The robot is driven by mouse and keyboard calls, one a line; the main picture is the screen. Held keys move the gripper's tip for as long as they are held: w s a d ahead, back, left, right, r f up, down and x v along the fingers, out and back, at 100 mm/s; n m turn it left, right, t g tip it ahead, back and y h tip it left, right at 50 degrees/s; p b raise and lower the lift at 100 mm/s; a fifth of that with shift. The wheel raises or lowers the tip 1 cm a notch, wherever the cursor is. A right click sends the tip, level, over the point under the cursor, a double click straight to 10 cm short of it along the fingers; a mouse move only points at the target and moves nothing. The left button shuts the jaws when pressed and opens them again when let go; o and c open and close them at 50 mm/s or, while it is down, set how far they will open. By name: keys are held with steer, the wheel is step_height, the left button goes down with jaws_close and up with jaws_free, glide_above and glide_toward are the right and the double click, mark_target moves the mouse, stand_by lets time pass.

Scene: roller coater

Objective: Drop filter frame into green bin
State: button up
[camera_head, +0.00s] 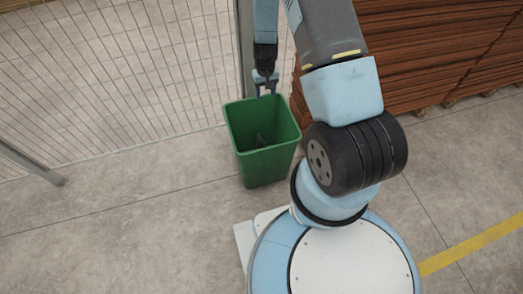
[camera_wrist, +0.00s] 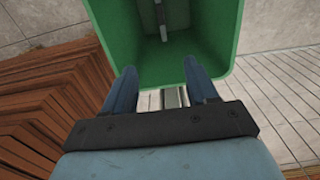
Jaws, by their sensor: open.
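The green bin (camera_head: 262,165) stands upright on the floor in front of the wire fence, and its open top also shows in the wrist view (camera_wrist: 232,40). My gripper (camera_head: 266,94) is just above the far rim of the bin, pointing down. In the wrist view my gripper (camera_wrist: 160,76) has its two fingers wide apart with nothing held between them. A dark, thin object (camera_head: 261,139) lies inside the bin, and it shows as a grey piece (camera_wrist: 161,20) in the wrist view. It may be the filter frame; its full shape is hidden.
The wire fence (camera_head: 120,70) with its post stands close behind the bin. Stacked reddish-brown boards (camera_head: 435,45) are at the back right. A yellow floor line (camera_head: 475,243) runs at the right. The floor left of the bin is clear.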

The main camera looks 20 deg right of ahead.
step_height(320, 180, up, 12)
steer(key=shift+f, duration=0.2)
stand_by(0.7)
